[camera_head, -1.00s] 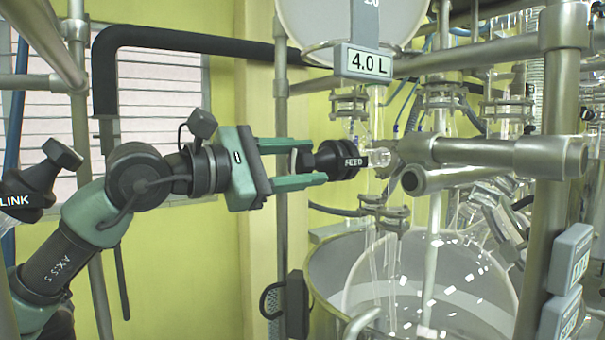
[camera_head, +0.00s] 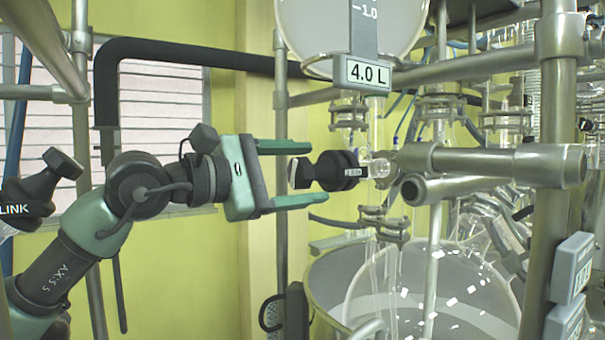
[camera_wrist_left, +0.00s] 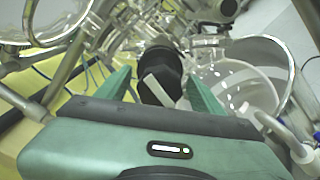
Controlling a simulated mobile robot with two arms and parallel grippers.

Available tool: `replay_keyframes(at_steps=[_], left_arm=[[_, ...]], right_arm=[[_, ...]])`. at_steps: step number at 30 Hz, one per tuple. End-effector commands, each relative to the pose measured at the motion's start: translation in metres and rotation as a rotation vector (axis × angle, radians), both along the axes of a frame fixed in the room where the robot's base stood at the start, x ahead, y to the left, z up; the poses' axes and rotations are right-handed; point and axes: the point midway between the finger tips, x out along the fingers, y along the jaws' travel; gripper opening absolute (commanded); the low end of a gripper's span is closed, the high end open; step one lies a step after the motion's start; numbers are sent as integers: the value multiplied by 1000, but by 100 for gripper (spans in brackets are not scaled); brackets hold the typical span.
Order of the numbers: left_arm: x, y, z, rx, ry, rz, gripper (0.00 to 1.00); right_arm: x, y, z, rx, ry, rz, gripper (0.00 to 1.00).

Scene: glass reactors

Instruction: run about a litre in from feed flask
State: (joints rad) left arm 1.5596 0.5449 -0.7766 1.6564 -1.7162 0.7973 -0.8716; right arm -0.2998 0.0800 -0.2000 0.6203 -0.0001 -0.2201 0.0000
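The feed tap has a black knob (camera_head: 335,170) with a small pale label, joined to clear glass at its right. Above it hangs a large round flask (camera_head: 300,25) with a "4.0 L" tag (camera_head: 368,73) and a scale strip reading 1.0. My left gripper (camera_head: 306,174) is open. Its green fingers lie above and below the knob's left end, with visible gaps. In the left wrist view the knob (camera_wrist_left: 158,68) shows a pale stripe between the two spread fingers (camera_wrist_left: 160,90). The liquid level in the flask cannot be told. My right gripper is not in view.
A round glass vessel (camera_head: 465,285) sits in a metal pot (camera_head: 325,290) below. Metal rails (camera_head: 490,161) and a thick post (camera_head: 556,110) stand close on the right. Grey boxes (camera_head: 572,268) hang there. A black fitting marked "LINK" (camera_head: 35,190) is at far left.

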Motion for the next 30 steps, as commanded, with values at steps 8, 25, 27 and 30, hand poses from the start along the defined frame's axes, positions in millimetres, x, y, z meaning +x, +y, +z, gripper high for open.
replay_keyframes(at_steps=[8, 25, 27, 30], left_arm=[[-1, 2, -1, 0, 0, 0, 67], [-42, 64, -1, 1, -1, 0, 67], [-44, 65, 0, 1, -1, 0, 67], [-44, 65, 0, 1, -1, 0, 67]], right_arm=[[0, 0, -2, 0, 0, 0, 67], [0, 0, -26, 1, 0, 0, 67], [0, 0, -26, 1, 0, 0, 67], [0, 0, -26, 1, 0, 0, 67]])
